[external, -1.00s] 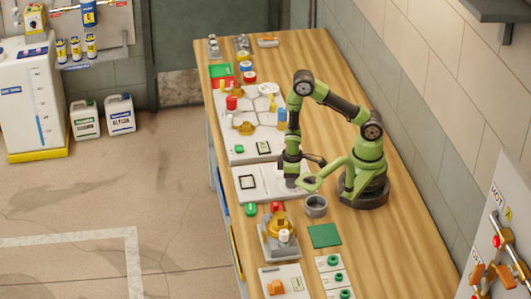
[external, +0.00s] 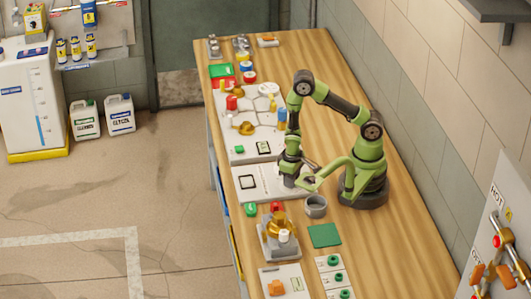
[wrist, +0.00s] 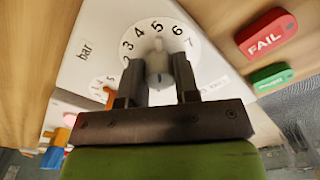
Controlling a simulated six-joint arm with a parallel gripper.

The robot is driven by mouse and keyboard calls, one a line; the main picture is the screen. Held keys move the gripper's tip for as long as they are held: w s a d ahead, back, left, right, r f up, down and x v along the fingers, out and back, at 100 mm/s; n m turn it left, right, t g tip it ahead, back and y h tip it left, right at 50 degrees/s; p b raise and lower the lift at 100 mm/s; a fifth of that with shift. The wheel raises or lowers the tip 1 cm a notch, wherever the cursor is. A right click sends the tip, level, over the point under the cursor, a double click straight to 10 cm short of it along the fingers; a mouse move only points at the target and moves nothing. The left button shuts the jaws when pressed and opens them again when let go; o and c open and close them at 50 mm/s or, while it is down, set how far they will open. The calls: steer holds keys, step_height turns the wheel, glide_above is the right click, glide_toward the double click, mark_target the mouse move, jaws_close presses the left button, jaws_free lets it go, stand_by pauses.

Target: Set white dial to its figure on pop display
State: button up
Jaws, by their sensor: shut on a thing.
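The white dial (wrist: 157,62) stands on a white panel (wrist: 100,45), with figures from 2 to 7 visible on the scale around it. Its pointer end faces up in the wrist view, near the 5. My gripper (wrist: 157,74) is shut on the dial knob, one dark finger on each side. In the external view my gripper (external: 289,182) is down at the panel and hides the dial.
A red FAIL block (wrist: 267,33) and a green block (wrist: 271,77) lie beside the panel. A grey cup (external: 316,206) stands close to my gripper. A brass valve fixture (external: 279,240) and a green square (external: 324,235) are nearer the camera.

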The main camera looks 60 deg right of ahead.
steer(key=o, duration=0.9)
steer(key=shift+o, duration=0.2)
steer(key=shift+r, duration=0.1)
step_height(320, 180, up, 10)
steer(key=shift+f, duration=0.1)
steer(key=s+d+r+m+t+y, duration=0.1)
steer(key=s+d+r+m+t, duration=0.1)
steer(key=d+r, duration=0.3)
steer(key=s+d+r+m+t+y, duration=0.1)
steer(key=s+d+r+m+t, duration=0.2)
steer(key=r, duration=1)
steer(key=shift+s+d+r+t, duration=0.25)
steer(key=shift+s+d+t, duration=0.55)
steer(key=shift+t, duration=0.3)
